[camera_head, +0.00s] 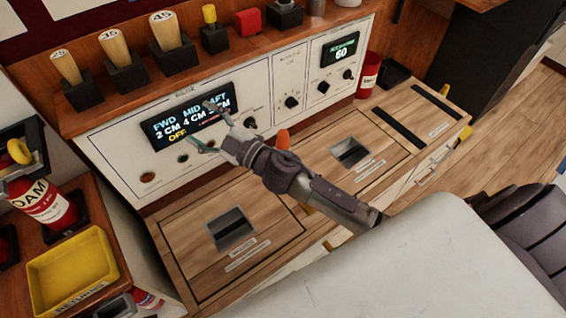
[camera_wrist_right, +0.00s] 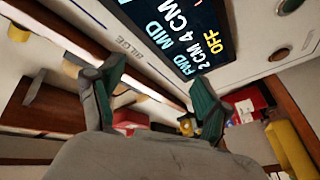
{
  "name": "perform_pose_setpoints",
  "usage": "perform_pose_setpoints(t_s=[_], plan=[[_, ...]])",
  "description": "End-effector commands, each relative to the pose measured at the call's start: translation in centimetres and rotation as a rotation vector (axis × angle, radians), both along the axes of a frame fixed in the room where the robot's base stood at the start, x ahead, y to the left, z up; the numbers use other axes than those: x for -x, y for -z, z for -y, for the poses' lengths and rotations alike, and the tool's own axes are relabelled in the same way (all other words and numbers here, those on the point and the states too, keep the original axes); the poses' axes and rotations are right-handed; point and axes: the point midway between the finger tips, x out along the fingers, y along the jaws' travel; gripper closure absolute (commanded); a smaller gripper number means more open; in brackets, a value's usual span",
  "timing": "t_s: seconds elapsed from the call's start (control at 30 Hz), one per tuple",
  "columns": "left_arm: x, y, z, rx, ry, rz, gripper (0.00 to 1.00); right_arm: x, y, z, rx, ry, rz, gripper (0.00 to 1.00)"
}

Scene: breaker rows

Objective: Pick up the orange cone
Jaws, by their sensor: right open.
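The orange cone (camera_head: 283,138) shows in the head view as a small rounded orange tip just behind my right forearm, at the foot of the white panel. Its lower part is hidden by the arm. My right gripper (camera_head: 198,124) is open and empty, up and to the left of the cone, in front of the panel's display (camera_head: 187,117). In the right wrist view the two fingers (camera_wrist_right: 157,75) are spread apart below the display, with nothing between them. I cannot make out the cone in that view. My left gripper is not in view.
Wooden hatches with dark recesses (camera_head: 232,228) form the counter below the panel. Handled tools in black blocks (camera_head: 125,78) line the shelf above. A red canister (camera_head: 368,75) stands at right. A yellow tray (camera_head: 72,268) and a foam extinguisher (camera_head: 45,205) are at left.

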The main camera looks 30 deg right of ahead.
Motion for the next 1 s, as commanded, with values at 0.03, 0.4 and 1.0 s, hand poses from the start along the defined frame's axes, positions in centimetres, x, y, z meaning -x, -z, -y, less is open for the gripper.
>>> perform_pose_setpoints(t_s=[0.03, 0.4, 1.0], plan=[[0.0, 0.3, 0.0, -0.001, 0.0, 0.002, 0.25, 0.2, -1.8, -2.3, 0.07, -0.131, 0.102, 0.22], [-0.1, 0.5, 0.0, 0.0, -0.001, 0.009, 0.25, 5.1, 3.9, -4.7, 0.938, -0.946, 0.152, 0.22], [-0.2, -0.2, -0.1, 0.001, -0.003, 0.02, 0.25, 1.1, 6.2, 19.2, 1.799, -0.797, -0.673, 0.22]])
